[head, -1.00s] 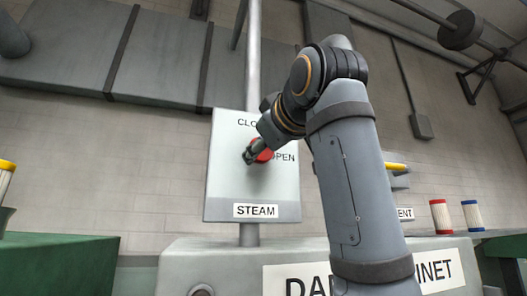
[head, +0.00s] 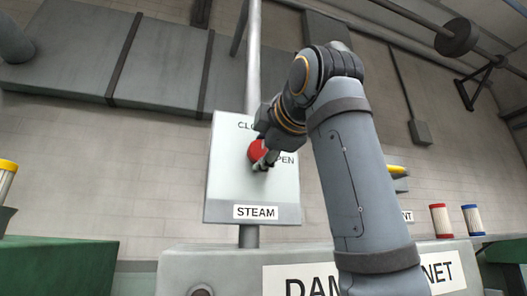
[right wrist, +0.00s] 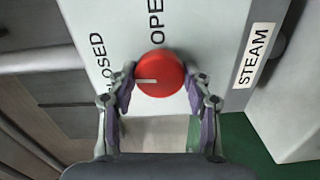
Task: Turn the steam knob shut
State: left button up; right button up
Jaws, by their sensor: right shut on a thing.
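The red steam knob (head: 257,150) sits on the pale steam panel (head: 225,185), partly hidden behind my right gripper (head: 263,164) in the head view. In the right wrist view the knob (right wrist: 165,68) is round, and its white mark points left toward the CLOSED label (right wrist: 100,66). The OPEN label (right wrist: 157,20) is above the knob there. My right gripper (right wrist: 159,85) has a fingertip on each side of the knob and is shut on it. My left gripper is not in view.
A grey cabinet (head: 225,268) stands below the panel. A vertical pipe (head: 253,60) rises behind the panel. Red (head: 440,220) and blue (head: 473,217) capped spools stand at the right. A green surface (head: 60,265) is at the left.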

jog(key=shift+f+n, duration=0.15)
jog(key=shift+n, duration=0.45)
jog(key=o, duration=1.1)
jog(key=shift+o, duration=0.2)
jog(key=shift+s, duration=0.25)
jog(key=v, duration=1.1)
jog(key=shift+s, duration=0.25)
jog(key=shift+d, duration=0.1)
